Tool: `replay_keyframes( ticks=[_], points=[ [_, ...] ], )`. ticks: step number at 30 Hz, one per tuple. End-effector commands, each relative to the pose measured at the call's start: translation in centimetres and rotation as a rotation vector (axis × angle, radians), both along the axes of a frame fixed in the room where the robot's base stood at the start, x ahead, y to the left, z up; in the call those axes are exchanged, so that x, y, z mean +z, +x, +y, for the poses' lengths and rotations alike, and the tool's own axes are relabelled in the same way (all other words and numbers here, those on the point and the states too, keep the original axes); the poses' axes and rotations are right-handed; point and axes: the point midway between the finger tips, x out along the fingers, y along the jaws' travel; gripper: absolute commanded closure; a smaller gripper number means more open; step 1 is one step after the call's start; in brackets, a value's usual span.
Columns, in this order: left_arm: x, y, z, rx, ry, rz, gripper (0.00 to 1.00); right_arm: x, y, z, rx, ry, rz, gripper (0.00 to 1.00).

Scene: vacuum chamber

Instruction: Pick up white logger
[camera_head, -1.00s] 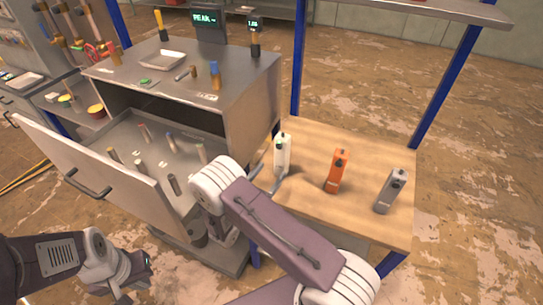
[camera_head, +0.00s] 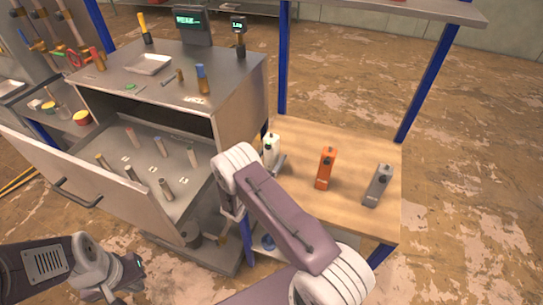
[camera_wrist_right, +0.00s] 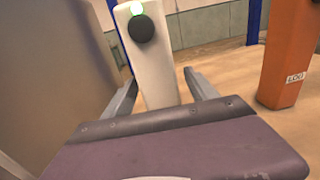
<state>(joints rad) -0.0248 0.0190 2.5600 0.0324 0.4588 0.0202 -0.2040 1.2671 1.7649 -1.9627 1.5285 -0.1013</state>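The white logger (camera_head: 271,150) stands upright at the left end of the wooden bench top. In the right wrist view the white logger (camera_wrist_right: 155,60), with a black knob and a green light, rises between the fingers of my right gripper (camera_wrist_right: 162,80). These fingers are apart, with a visible gap between the logger and the right finger. The left finger lies close to the logger's left edge; I cannot tell whether it touches. In the head view my right forearm partly hides this gripper. My left gripper (camera_head: 126,277) is low at the left, away from the logger; its finger opening is unclear.
An orange logger (camera_head: 325,168) and a grey logger (camera_head: 378,186) stand to the right on the wooden bench (camera_head: 350,217). The metal cabinet (camera_head: 240,118) rises close to the white logger's left. Its open drawer (camera_head: 120,178) holds several small cylinders.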

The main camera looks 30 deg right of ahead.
Motion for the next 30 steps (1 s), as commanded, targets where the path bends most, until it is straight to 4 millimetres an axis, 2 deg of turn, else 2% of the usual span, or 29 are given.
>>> replay_keyframes(
  ticks=[1, 6, 7, 17, 20, 24, 30],
  points=[
    [0.0, 0.0, 0.0, 0.000, 0.000, 0.000, 1.00, 0.0, 0.0, 0.0, 0.000, 0.000, 0.000, 0.47],
    [0.0, 0.0, 0.0, 0.000, 0.000, 0.000, 1.00, 0.0, 0.0, 0.0, 0.000, 0.000, 0.000, 0.94],
    [0.0, 0.0, 0.0, 0.000, 0.000, 0.000, 1.00, 0.0, 0.0, 0.0, 0.000, 0.000, 0.000, 1.00],
    [0.0, 0.0, 0.0, 0.000, 0.000, 0.000, 1.00, 0.4, 0.0, 0.0, 0.000, 0.000, -0.001, 1.00],
    [-0.1, 0.0, 0.0, 0.000, 0.000, 0.000, 1.00, 1.5, 0.0, 0.0, 0.000, 0.000, -0.004, 1.00],
    [-0.2, 0.0, 0.0, 0.000, 0.000, 0.000, 1.00, 4.3, 0.0, 0.0, -0.001, 0.000, -0.006, 1.00],
    [-0.3, 0.0, 0.0, 0.000, 0.000, 0.000, 1.00, 6.9, -4.7, 0.3, 0.001, -0.002, 0.002, 1.00]
  ],
)
